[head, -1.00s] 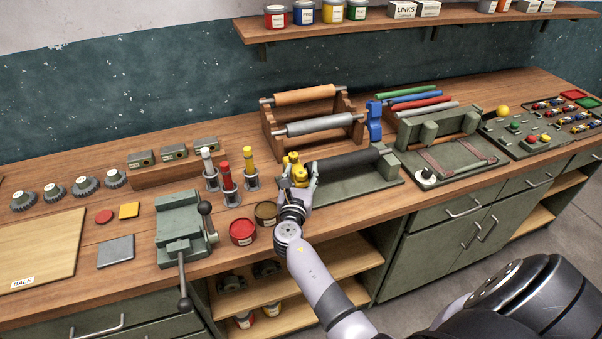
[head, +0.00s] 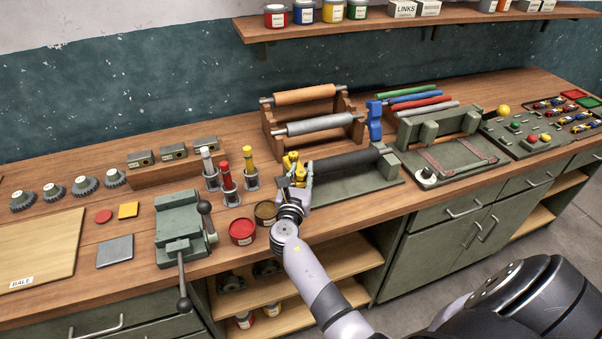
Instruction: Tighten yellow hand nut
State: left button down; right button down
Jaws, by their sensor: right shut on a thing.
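The yellow hand nut (head: 291,158) is at the left end of the dark roller unit (head: 340,186) on the workbench. It shows only in part, because my right gripper (head: 297,174) covers much of it. My right gripper is shut on the yellow hand nut, its arm reaching up from the bottom of the head view. My left gripper is not in view.
A red tin (head: 242,232) and a dark tin (head: 266,213) stand just left of my right wrist. Upright red (head: 227,176) and yellow (head: 248,158) handled tools stand in holders nearby. A green vise (head: 181,228) is farther left. A wooden roller rack (head: 307,141) stands behind.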

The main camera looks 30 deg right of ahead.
aim_at(301, 172)
jog(key=m+g+h+b, duration=0.1)
jog(key=g+b, duration=0.1)
jog(key=m+g+h+b, duration=0.3)
jog(key=m+g+b, duration=0.1)
jog(key=g, duration=0.1)
jog(key=shift+f+h, duration=0.25)
jog(key=shift+h, duration=0.15)
jog(key=shift+r+m+g+h+b, duration=0.2)
jog(key=shift+m+g+h+b, duration=0.2)
jog(key=shift+m+g+b, duration=0.95)
jog(key=c, duration=1.2)
grip_release()
jog(key=shift+c, duration=0.2)
jog(key=shift+r, duration=0.1)
notch_tip(301, 172, up, 10)
jog(key=shift+f, duration=0.1)
